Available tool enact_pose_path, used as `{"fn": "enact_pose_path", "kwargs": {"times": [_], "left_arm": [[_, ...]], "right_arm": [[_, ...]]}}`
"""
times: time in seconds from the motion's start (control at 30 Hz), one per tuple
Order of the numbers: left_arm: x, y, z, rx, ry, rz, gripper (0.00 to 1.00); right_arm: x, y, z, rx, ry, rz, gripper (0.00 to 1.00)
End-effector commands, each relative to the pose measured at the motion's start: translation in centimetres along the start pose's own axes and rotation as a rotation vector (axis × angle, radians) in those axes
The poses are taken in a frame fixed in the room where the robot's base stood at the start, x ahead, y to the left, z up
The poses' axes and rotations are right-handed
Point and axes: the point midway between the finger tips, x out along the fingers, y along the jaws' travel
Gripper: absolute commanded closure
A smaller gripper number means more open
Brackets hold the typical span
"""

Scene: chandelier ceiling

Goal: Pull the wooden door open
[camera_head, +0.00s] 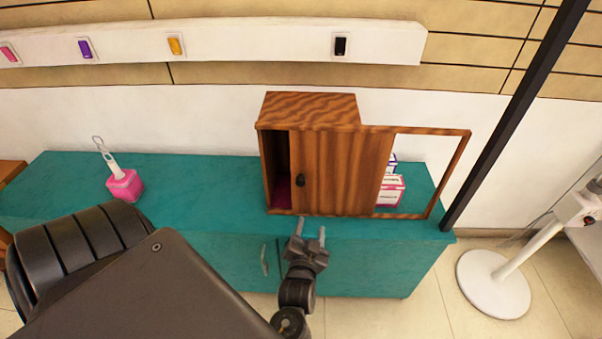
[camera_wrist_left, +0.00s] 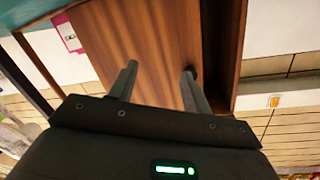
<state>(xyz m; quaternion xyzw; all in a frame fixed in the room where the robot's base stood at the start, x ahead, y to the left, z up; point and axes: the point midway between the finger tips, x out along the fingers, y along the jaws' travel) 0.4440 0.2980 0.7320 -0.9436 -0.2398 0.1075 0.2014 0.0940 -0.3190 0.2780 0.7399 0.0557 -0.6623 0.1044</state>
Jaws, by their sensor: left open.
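A brown wooden cabinet (camera_head: 308,105) stands on the teal counter. Its flat wooden door (camera_head: 345,175) has a small dark knob (camera_head: 300,181) near its left edge. A dark open strip (camera_head: 277,170) shows the interior left of the door, and the door reaches right into an empty wooden frame (camera_head: 452,172). My left gripper (camera_head: 312,225) is open and empty, just below and in front of the door's lower left part. In the left wrist view, the fingers (camera_wrist_left: 160,75) point at the door (camera_wrist_left: 140,40), and the knob (camera_wrist_left: 192,70) is by the right finger's tip, partly hidden. Contact cannot be told.
White and pink boxes (camera_head: 390,190) stand behind the frame. A pink holder with a white brush (camera_head: 125,184) sits left on the teal counter (camera_head: 215,185). A dark post (camera_head: 500,135) rises at the right. A white round stand (camera_head: 493,284) is on the floor at right.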

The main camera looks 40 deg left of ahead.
Motion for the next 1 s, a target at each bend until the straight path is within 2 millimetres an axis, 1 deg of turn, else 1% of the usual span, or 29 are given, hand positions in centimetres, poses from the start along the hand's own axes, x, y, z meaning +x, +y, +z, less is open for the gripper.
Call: {"fn": "enact_pose_path", "kwargs": {"times": [0.03,0.1,0.2,0.3,0.47,0.57,0.63,0.67,0.7,0.8,1.0], "left_arm": [[-0.1,-1.6,-1.1,-0.024,0.02,-0.052,0.51],[-0.4,-3.5,-2.5,-0.043,0.033,-0.105,0.51],[-0.7,-5.0,-3.5,-0.059,0.042,-0.148,0.51],[-0.8,-5.6,-3.8,-0.062,0.044,-0.163,0.51],[-0.2,-5.6,-3.8,-0.062,0.046,-0.163,0.51],[1.0,-5.7,-3.7,-0.062,0.048,-0.163,0.51],[2.2,-5.9,-3.7,-0.063,0.05,-0.163,0.51],[2.5,-6.0,-3.8,-0.063,0.049,-0.163,0.51],[3.0,-6.0,-3.8,-0.062,0.048,-0.162,0.51],[4.5,-6.3,-3.8,-0.062,0.049,-0.162,0.51],[7.0,-6.7,-3.9,-0.062,0.048,-0.162,0.51]], "right_arm": [[0.7,0.1,0.2,-0.001,-0.001,0.002,0.64],[0.9,0.2,0.4,-0.001,-0.003,0.003,0.64],[1.0,0.1,0.8,-0.002,-0.007,0.002,0.64],[1.0,0.0,1.1,-0.002,-0.011,0.001,0.64],[1.2,-0.1,1.4,-0.003,-0.016,0.0,0.64],[1.8,-0.2,1.5,-0.003,-0.02,0.0,0.64],[2.3,-0.2,1.4,-0.003,-0.021,0.001,0.64],[2.3,0.1,0.9,-0.006,-0.018,0.005,0.64],[2.0,0.2,-0.6,-0.006,-0.003,0.005,0.64],[1.8,-0.4,-3.3,0.002,0.016,-0.003,0.64],[0.7,-1.5,-7.4,0.013,0.039,-0.017,0.64]]}}
